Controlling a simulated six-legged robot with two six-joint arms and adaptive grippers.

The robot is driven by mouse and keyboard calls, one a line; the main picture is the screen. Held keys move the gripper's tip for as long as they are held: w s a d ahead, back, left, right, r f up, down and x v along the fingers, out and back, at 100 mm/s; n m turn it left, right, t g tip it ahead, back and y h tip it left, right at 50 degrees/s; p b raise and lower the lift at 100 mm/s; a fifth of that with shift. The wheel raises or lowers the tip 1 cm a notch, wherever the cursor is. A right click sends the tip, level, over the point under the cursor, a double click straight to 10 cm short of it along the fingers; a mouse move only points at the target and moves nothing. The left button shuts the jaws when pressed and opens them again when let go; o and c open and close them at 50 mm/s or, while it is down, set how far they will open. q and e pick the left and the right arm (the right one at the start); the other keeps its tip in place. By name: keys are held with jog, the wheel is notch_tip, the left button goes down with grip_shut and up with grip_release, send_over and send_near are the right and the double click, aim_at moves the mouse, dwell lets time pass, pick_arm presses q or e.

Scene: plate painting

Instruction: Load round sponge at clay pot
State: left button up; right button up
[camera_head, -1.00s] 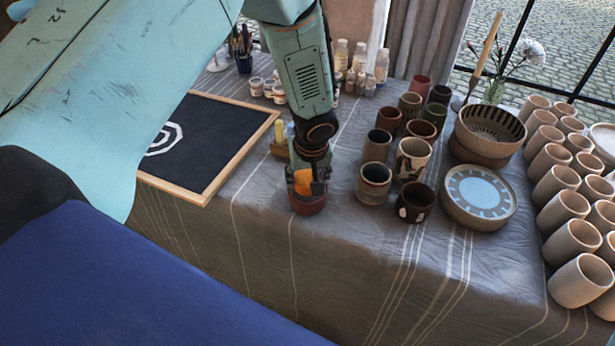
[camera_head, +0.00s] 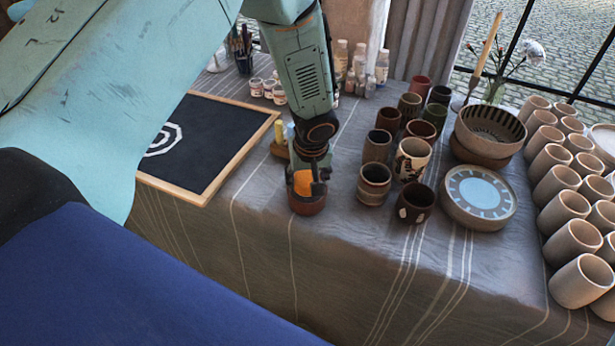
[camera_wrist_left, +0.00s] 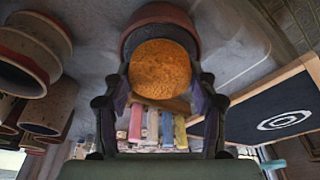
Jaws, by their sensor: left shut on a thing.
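The round sponge (camera_head: 303,183) is orange. My left gripper (camera_head: 308,186) is shut on it, and the arm reaches down from above. In the left wrist view, the sponge (camera_wrist_left: 160,69) sits between the two dark fingers of the left gripper (camera_wrist_left: 160,88). The reddish-brown clay pot (camera_head: 307,206) stands at the table's front edge, directly below the sponge. In the left wrist view the pot's rim (camera_wrist_left: 157,15) shows right behind the sponge. The sponge overlaps the pot's mouth; I cannot tell how deep it is inside. My right gripper is not in view.
Several cups and pots stand right of the gripper, the nearest a banded cup (camera_head: 373,184). A framed blackboard (camera_head: 205,135) lies to the left. A small holder with coloured sticks (camera_head: 281,148) stands behind the pot. Stacked plates (camera_head: 478,198) lie further right.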

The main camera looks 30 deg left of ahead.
aim_at(309, 180)
pick_arm(q)
jog(key=shift+r+p, duration=0.65)
jog(key=shift+r, duration=0.25)
jog(key=shift+r+p, duration=1.7)
jog(key=shift+r, duration=0.9)
jog(key=shift+f, duration=0.1)
jog(key=shift+s, duration=0.1)
jog(key=shift+s+d+m+b, duration=0.15)
jog(key=shift+d+m+b, duration=0.15)
jog(key=shift+b, duration=0.15)
jog(key=s+d+r+m+h+b, duration=0.1)
jog(key=s+d+m+h+b, duration=0.1)
jog(key=s+d+m+b, duration=0.3)
jog(key=shift+d+m+b, duration=0.75)
jog(key=shift+m+b, duration=0.15)
jog(key=shift+b, duration=0.6)
